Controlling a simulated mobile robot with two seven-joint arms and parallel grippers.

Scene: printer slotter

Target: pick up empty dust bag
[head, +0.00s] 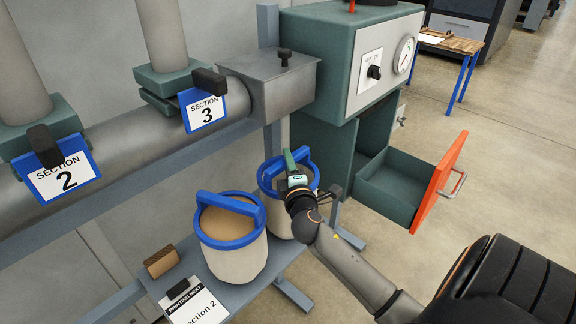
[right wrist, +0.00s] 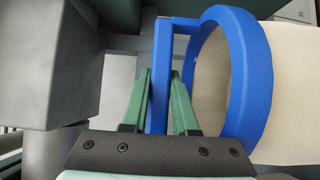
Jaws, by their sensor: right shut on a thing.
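Two pale bags with blue rims and blue handles stand side by side on a low grey shelf. The rear bag (head: 278,222) is partly hidden by the front bag and by my right gripper. My right gripper (head: 291,160) is shut on the rear bag's blue handle. In the right wrist view, the green fingers (right wrist: 160,88) sit on either side of the handle bar (right wrist: 160,60), with the blue rim (right wrist: 240,75) to the right. The front bag (head: 235,262) shows a brown surface inside its rim. The rear bag's inside is mostly hidden. My left gripper is not in view.
A green cabinet (head: 335,75) with a gauge and an open, orange-fronted drawer (head: 385,195) stands to the right. A grey duct (head: 150,140) with section 2 and section 3 signs runs above the shelf. A brown block (head: 161,261) and a sign (head: 195,306) are at the shelf's front.

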